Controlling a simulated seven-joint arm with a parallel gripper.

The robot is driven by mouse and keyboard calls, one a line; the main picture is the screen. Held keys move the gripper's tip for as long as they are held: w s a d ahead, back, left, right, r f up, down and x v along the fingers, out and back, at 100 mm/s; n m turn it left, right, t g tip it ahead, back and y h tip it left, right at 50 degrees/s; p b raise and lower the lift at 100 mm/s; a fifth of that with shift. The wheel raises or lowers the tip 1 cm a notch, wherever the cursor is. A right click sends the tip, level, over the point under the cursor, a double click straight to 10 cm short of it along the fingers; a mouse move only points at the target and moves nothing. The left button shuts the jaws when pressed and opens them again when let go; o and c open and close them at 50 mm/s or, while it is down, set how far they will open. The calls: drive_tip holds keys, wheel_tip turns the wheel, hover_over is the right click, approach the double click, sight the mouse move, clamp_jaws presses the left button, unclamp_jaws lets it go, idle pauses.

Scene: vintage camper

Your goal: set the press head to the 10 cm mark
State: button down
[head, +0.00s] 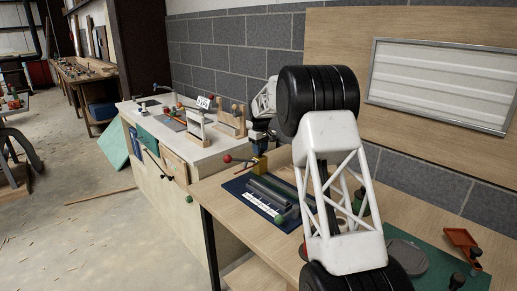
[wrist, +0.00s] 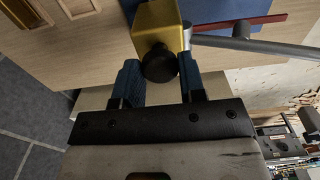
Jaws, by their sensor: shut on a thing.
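A brass-coloured block (head: 260,166), which looks like the press head, stands at the back end of a dark rail unit (head: 272,192) on a blue mat. A lever with a red ball (head: 227,158) reaches left from it. In the wrist view the brass block (wrist: 158,22) carries a round black knob (wrist: 160,64). My gripper (wrist: 159,80) has its two blue fingers shut on this knob, one on each side. In the head view my gripper (head: 260,138) is above the block, partly hidden by my arm. A white scale strip (head: 262,203) lies along the rail's front; its marks are too small to read.
The blue mat (head: 234,187) lies on a wooden bench (head: 222,205). A white-topped bench (head: 190,150) with wooden stands is behind. A green mat (head: 440,265) with an orange tray (head: 461,240) is at right. A block wall (head: 228,55) closes the back.

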drive_tip(key=s+d, duration=0.9)
drive_tip(key=shift+s+d, duration=0.2)
idle(0.4)
drive_tip(key=c, duration=0.7)
unclamp_jaws()
wheel_tip(320, 180, up, 8)
drive_tip(key=shift+f, duration=0.1)
idle(0.3)
